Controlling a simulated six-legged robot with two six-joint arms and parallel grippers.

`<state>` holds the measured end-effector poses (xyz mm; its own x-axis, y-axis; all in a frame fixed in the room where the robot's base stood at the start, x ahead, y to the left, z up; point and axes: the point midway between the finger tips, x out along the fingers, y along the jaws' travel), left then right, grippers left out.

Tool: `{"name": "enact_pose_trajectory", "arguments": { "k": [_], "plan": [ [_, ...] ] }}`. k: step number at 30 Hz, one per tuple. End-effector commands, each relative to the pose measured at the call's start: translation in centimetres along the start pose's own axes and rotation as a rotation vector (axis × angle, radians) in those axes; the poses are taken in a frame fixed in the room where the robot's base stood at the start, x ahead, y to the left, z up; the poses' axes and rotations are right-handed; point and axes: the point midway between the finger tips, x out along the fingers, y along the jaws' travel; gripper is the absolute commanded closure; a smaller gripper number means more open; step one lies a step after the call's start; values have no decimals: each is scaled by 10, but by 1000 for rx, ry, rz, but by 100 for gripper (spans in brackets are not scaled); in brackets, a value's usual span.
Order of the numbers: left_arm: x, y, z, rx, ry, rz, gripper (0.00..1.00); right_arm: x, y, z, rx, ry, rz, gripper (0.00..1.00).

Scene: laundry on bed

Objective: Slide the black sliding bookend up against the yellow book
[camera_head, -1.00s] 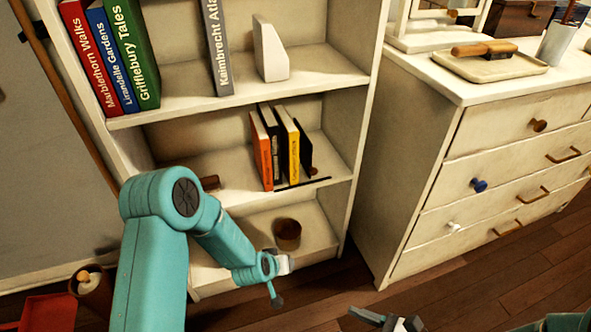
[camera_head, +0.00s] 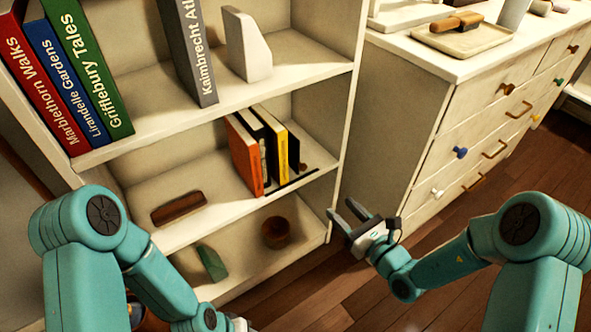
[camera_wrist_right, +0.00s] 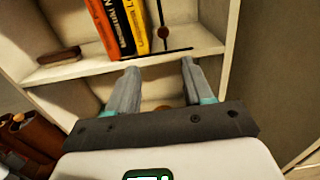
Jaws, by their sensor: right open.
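The yellow book (camera_head: 279,157) stands upright on the middle shelf, at the right end of a short row of books; it also shows in the right wrist view (camera_wrist_right: 136,28). The black sliding bookend (camera_head: 293,149) stands just right of it. In the right wrist view the bookend (camera_wrist_right: 161,12) looks thin, with a narrow gap between it and the book. My right gripper (camera_head: 346,211) is open and empty, in front of the shelf unit, below and right of the bookend. My left gripper (camera_head: 238,325) is mostly cut off at the bottom edge; its jaws are unclear.
A black rail (camera_head: 295,182) runs along the middle shelf's front. An orange book (camera_head: 244,155) and a black book (camera_head: 265,147) stand left of the yellow one. A drawer chest (camera_head: 410,120) stands right of the shelf unit.

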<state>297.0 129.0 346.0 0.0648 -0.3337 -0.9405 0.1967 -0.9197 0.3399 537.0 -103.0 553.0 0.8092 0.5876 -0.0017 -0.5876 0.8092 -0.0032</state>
Motion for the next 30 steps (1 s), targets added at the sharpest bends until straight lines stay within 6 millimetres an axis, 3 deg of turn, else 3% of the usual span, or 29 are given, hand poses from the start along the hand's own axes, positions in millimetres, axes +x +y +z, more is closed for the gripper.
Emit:
{"name": "enact_pose_trajectory", "arguments": {
  "k": [5,15,21,30],
  "plan": [
    [8,-3,-2,-1,4,0,55,22,-4,-1,-4,-3,-2,49],
    [27,-14,-8,-16,19,-2,55,102,-2,-2,-2,-4,0,49],
    [37,-17,-16,-9,47,-1,55,139,0,-2,-1,-2,1,49],
    [40,-18,-21,-6,62,-1,55,158,1,1,0,0,1,49]
  ]
}}
